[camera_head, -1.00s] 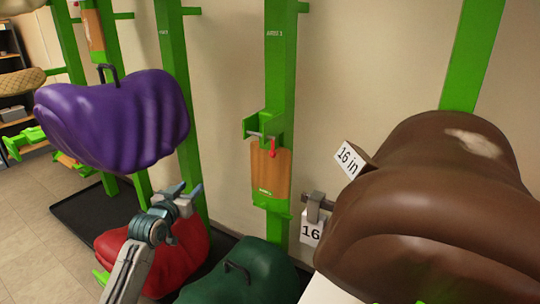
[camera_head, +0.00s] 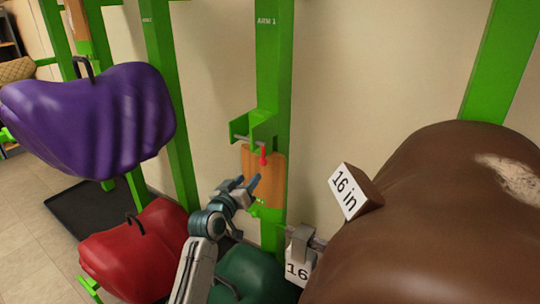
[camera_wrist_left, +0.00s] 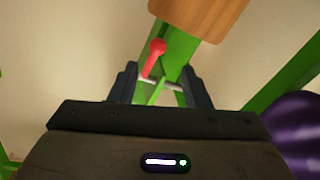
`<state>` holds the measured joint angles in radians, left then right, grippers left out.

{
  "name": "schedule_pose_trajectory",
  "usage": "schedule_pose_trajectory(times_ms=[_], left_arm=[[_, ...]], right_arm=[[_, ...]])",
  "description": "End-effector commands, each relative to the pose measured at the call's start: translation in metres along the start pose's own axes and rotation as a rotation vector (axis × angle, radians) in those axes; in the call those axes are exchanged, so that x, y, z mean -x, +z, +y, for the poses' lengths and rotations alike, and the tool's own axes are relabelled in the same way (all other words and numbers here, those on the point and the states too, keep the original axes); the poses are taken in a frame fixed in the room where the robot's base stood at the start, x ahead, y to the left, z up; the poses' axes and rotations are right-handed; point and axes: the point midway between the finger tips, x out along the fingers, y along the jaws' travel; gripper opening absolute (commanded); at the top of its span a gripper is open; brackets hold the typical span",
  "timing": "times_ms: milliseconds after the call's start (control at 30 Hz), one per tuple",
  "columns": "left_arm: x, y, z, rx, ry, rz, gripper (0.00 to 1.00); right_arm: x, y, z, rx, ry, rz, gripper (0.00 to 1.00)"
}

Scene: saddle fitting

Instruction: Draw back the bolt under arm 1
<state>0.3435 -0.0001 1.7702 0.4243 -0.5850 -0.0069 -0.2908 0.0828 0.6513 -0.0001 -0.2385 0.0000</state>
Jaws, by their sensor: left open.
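The green post of arm 1 (camera_head: 271,75) stands mid-view, its label at the top. A green bracket (camera_head: 262,125) on it carries a grey bolt (camera_head: 246,140) with a red handle (camera_head: 263,157) hanging down in front of a wooden panel (camera_head: 270,182). My left gripper (camera_head: 241,186) is open and empty, just below and left of the handle. In the left wrist view the red handle (camera_wrist_left: 155,52) and bolt (camera_wrist_left: 173,87) show between the open fingers of the gripper (camera_wrist_left: 162,80), seemingly apart from them. My right gripper is not in view.
Purple (camera_head: 95,120), red (camera_head: 140,250) and dark green (camera_head: 250,275) saddles lie left and below. Bare wall flanks the post.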

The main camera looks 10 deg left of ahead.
Motion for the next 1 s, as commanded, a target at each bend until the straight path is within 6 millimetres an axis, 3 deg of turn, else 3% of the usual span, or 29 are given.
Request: schedule_pose_trajectory(times_ms=[167, 467, 700, 1000], left_arm=[[-0.012, -0.001, 0.002, 0.005, 0.001, 0.0, 0.43], [-0.064, -0.002, 0.002, 0.004, 0.001, -0.001, 0.43], [-0.097, 0.0, 0.001, 0.003, 0.001, -0.001, 0.43], [-0.108, 0.001, 0.001, 0.003, 0.001, -0.001, 0.43]], right_arm=[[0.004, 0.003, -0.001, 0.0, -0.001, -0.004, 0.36], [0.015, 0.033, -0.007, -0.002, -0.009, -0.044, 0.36], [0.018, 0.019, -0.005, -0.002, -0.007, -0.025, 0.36], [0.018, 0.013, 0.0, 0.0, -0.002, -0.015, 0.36]])
